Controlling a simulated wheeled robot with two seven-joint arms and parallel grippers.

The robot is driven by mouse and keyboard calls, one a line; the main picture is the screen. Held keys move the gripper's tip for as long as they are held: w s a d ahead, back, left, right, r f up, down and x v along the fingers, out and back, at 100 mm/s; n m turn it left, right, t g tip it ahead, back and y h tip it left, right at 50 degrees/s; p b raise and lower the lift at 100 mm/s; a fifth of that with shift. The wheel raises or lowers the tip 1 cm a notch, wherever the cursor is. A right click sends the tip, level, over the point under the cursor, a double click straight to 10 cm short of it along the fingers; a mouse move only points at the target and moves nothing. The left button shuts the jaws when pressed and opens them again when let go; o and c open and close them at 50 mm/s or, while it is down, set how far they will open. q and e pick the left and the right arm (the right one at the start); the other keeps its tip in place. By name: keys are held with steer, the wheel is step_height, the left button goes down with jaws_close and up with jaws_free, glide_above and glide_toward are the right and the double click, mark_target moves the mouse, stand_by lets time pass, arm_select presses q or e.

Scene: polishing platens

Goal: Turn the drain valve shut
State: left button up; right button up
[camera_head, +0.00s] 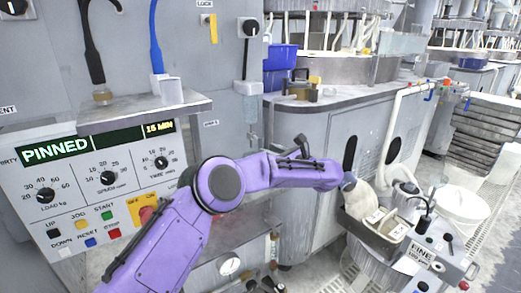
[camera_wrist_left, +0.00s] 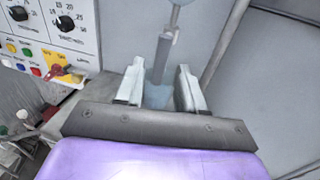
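In the left wrist view my left gripper (camera_wrist_left: 161,72) has its two pale fingers apart. A grey bar (camera_wrist_left: 166,48) with a bluish piece at its lower end stands between and beyond the fingers. It looks like a valve handle, with a visible gap beside it at the fingertips; contact deeper in cannot be told. A rounded bluish part shows above it at the top edge. In the head view my purple left arm crosses the middle, and I cannot make out its fingers there. My right gripper is in neither view.
The control panel (camera_head: 85,185) is at left in the head view, reading PINNED; its lower corner shows in the wrist view (camera_wrist_left: 40,40). A pressure gauge (camera_head: 230,266) sits low behind my arm.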

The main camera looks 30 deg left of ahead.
arm_select(q)
steer(key=a, duration=0.2)
steer(key=w+a, duration=0.1)
steer(key=a, duration=0.2)
steer(key=shift+d, duration=0.1)
steer(key=shift+c, duration=0.4)
jaws_close()
